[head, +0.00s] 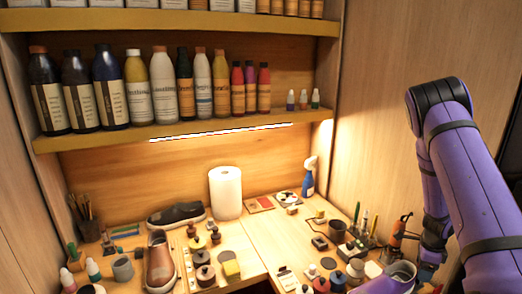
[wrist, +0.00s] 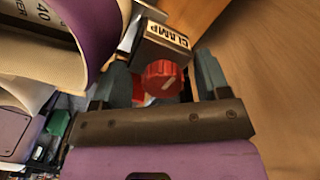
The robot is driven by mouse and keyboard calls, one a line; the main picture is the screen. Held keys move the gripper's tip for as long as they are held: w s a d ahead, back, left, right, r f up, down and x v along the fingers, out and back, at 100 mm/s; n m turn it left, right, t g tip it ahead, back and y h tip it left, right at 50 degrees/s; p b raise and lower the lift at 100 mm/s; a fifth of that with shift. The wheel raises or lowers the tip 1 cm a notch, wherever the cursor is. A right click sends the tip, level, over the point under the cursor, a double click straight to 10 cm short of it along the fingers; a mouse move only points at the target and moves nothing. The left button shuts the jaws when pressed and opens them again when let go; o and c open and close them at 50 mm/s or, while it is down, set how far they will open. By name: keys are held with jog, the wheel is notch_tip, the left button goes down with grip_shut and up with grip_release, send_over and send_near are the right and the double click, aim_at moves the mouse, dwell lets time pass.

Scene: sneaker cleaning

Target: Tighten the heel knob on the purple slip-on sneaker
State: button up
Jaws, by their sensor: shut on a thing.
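The purple slip-on sneaker (head: 385,284) is at the bottom edge of the head view, right of centre, partly cut off. In the wrist view its purple upper and pale lining (wrist: 88,28) fill the upper left. A dark clamp block (wrist: 166,38) with a white "CLAMP" label sits beside it. The red heel knob (wrist: 164,82), ridged with a pale mark on its face, is between the fingers of my gripper (wrist: 163,70). My gripper is shut on the knob. In the head view, my arm hides most of the gripper beside the sneaker.
The bench holds a brown shoe (head: 160,264), a dark shoe (head: 175,214), a paper towel roll (head: 226,193) and a spray bottle (head: 308,178). Small jars, cups and tools crowd around the sneaker. An orange-black bottle (head: 398,232) stands close to my arm. Bottles line the shelf (head: 190,128) above.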

jog(key=shift+w+r+m, duration=0.15)
jog(key=shift+w+m, duration=0.2)
jog(key=shift+m, duration=0.45)
